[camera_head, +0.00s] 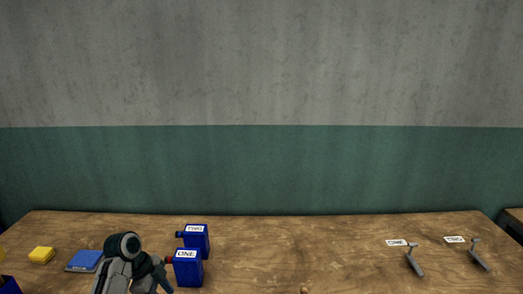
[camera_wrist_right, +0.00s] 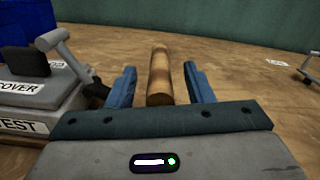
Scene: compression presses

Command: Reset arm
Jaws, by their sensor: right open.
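My right gripper (camera_wrist_right: 160,84) is open in the right wrist view, its two blue fingers apart. A wooden cylinder (camera_wrist_right: 159,72) shows between and beyond the fingers, with gaps on both sides. A small brown tip (camera_head: 304,290) at the bottom edge of the head view may be part of it. The right gripper is not seen in the head view. My left arm (camera_head: 128,262) rises from the bottom left of the head view; I cannot tell the state of its jaws.
Blue containers labelled ONE (camera_head: 188,270) and TWO (camera_head: 197,240) stand beside the left arm. A yellow block (camera_head: 41,254) and blue pad (camera_head: 84,261) lie left. Two levers (camera_head: 414,262) (camera_head: 479,257) are at right. A labelled grey device (camera_wrist_right: 50,95) stands left of the right gripper.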

